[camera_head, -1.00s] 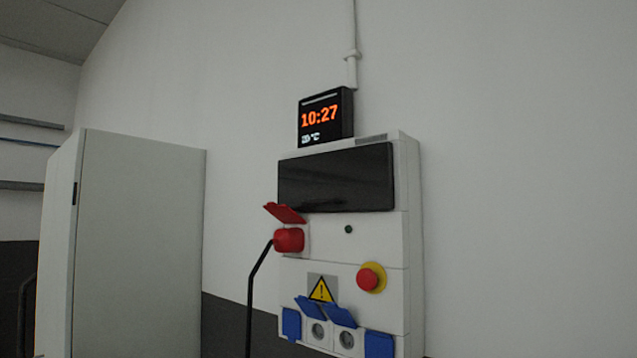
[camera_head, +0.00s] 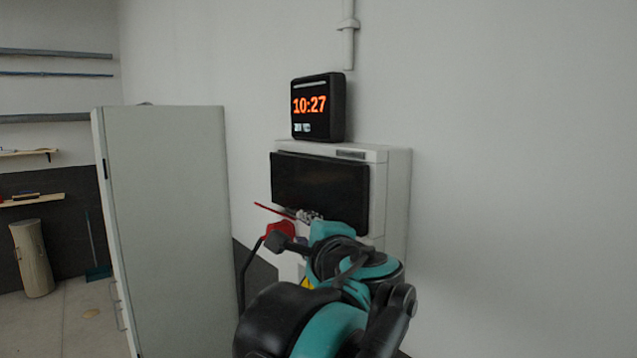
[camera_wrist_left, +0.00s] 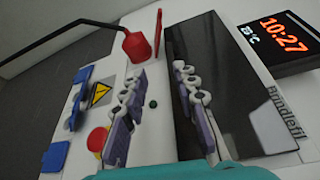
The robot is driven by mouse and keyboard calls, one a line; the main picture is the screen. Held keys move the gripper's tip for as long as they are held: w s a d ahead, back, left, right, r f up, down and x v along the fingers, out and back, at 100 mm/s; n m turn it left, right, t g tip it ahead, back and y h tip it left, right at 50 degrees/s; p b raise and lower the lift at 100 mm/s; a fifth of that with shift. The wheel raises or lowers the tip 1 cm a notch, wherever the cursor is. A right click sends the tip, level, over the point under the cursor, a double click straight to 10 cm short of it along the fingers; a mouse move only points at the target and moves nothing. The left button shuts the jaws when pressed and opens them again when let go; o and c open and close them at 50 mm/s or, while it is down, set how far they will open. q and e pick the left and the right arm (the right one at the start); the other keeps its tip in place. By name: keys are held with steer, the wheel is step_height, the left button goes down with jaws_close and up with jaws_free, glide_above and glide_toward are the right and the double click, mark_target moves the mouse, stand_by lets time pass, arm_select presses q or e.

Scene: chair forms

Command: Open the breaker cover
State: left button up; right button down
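The breaker cover (camera_head: 325,185) is a glossy black panel on the upper front of the white electrical box (camera_head: 397,190). It looks closed. In the left wrist view the cover (camera_wrist_left: 238,75) fills the right half. My left gripper (camera_head: 306,215) is at the cover's lower edge, its arm hiding most of the box below. In the left wrist view the gripper (camera_wrist_left: 157,78) has its fingers spread, with nothing between them. One finger overlaps the cover and the other overlaps the white panel below it. I cannot tell whether either touches. My right gripper is not in view.
A clock (camera_head: 318,106) stands above the box. A red button (camera_wrist_left: 97,139) and blue socket flaps (camera_wrist_left: 55,158) are lower down. A tall grey cabinet (camera_head: 170,220) stands left.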

mark_target(304, 189)
arm_select(q)
steer(key=w, duration=0.5)
steer(key=w+a+r, duration=0.1)
steer(key=w, duration=0.1)
steer(key=shift+w+a+p, duration=0.1)
steer(key=shift+w+p, duration=0.1)
steer(key=shift+p, duration=0.2)
steer(key=shift+w+a+f, duration=0.1)
steer(key=shift+a, duration=0.1)
steer(key=shift+d, duration=0.1)
jaws_close()
